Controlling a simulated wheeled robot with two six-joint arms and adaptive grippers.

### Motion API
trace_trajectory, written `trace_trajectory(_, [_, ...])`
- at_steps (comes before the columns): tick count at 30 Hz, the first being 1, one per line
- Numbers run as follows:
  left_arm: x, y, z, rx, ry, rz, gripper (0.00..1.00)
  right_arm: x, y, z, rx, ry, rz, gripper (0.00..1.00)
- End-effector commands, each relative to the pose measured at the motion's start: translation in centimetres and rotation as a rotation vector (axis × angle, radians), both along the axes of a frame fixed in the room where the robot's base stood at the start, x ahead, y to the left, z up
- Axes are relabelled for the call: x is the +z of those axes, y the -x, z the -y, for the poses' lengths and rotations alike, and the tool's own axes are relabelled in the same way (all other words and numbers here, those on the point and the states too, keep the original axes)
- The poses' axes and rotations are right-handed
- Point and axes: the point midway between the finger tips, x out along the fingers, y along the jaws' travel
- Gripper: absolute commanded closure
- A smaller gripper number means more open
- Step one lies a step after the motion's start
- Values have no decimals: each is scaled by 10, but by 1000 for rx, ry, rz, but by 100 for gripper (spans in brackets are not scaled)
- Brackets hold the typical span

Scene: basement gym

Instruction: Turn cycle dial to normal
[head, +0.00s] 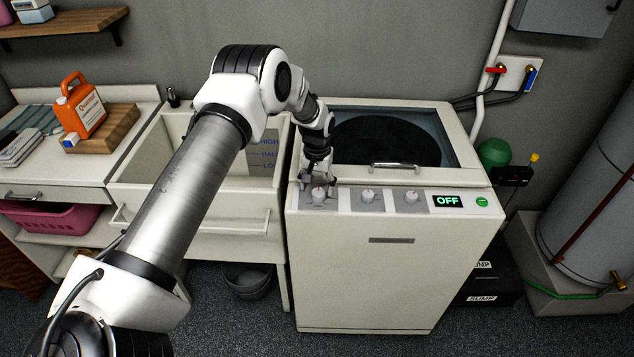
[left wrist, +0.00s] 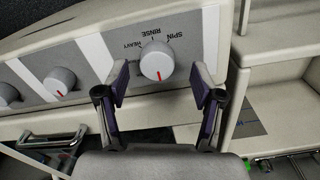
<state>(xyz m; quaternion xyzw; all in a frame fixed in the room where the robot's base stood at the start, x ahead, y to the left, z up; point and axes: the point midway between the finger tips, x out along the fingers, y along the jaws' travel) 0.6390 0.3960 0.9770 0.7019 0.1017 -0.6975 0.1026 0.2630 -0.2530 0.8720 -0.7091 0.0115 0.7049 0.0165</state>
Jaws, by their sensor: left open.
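The cycle dial (head: 319,195) is the leftmost of three knobs on the washer's front panel. In the left wrist view the round grey dial (left wrist: 157,60) shows upside-down words SPIN, RINSE and HEAVY around it. Its red mark points toward my gripper's palm, on the side away from those words; no label shows at the mark. My left gripper (left wrist: 160,84) is open, with one finger on each side of the dial and gaps between. In the head view the left gripper (head: 318,178) reaches down over the dial. My right gripper is not in view.
The washer (head: 394,270) has two more knobs, a middle one (head: 368,196) and a right one (head: 411,197), then a display (head: 447,201) reading OFF and a green button (head: 482,202). A lid handle (head: 395,166) stands behind the panel. A sink (head: 205,215) adjoins the left side.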

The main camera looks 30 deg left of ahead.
Motion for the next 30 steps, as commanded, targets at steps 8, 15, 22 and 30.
trace_trajectory(8, [-17,0,0,-2,0,1,33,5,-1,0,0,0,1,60])
trace_trajectory(15, [-17,0,1,-2,0,1,82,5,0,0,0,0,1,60])
trace_trajectory(22, [-18,0,1,-3,0,0,93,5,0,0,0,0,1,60])
trace_trajectory(30, [-20,0,1,-53,-1,1,93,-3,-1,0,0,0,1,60])
